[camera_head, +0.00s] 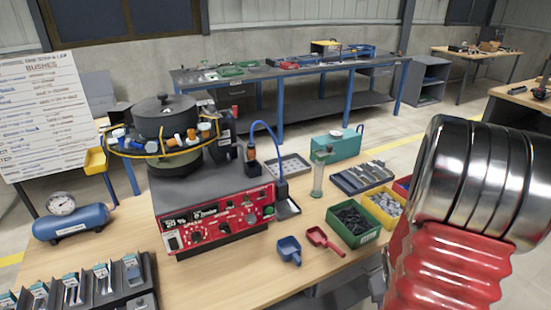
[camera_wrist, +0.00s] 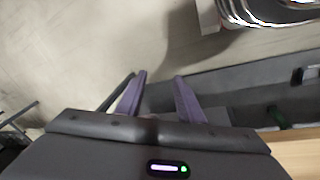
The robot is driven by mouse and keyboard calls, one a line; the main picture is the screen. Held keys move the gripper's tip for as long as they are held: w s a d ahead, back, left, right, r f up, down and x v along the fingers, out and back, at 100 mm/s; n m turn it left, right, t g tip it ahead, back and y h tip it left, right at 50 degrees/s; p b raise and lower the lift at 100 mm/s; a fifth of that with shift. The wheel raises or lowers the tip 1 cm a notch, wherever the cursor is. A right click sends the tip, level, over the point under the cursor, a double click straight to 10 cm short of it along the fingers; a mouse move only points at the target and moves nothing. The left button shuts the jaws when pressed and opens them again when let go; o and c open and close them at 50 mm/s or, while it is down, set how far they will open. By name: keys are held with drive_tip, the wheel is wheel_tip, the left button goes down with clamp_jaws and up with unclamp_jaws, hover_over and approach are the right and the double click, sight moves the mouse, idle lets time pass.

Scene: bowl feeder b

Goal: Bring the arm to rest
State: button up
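My arm (camera_head: 460,215) fills the right side of the head view, with a red ribbed part below and shiny metal rings above. My gripper (camera_wrist: 161,77) shows only in the wrist view. Its two purple fingers stand apart, with nothing between them. Behind them are the pale floor (camera_wrist: 90,50) and a dark grey surface (camera_wrist: 240,90). The gripper touches nothing that I can see.
The wooden bench (camera_head: 230,270) holds a red control box (camera_head: 220,215), a bowl feeder (camera_head: 165,115), a blue tank (camera_head: 72,222), a green bin (camera_head: 353,241), a yellow bin (camera_head: 402,225), and blue (camera_head: 289,247) and red (camera_head: 318,236) scoops. A wooden edge (camera_wrist: 298,155) shows right in the wrist view.

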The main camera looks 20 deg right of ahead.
drive_tip(key=w+a+r+n+t+y, duration=0.1)
drive_tip(key=w+a+r+n+t, duration=0.1)
drive_tip(key=a+r, duration=1.2)
drive_tip(key=w+a+r+n+t+y, duration=0.1)
drive_tip(key=w+a+r+n+t, duration=0.2)
drive_tip(key=a+r, duration=1.2)
drive_tip(key=w+a, duration=0.1)
drive_tip(key=a, duration=0.4)
drive_tip(key=shift+a+y, duration=0.2)
drive_tip(key=shift+y, duration=0.1)
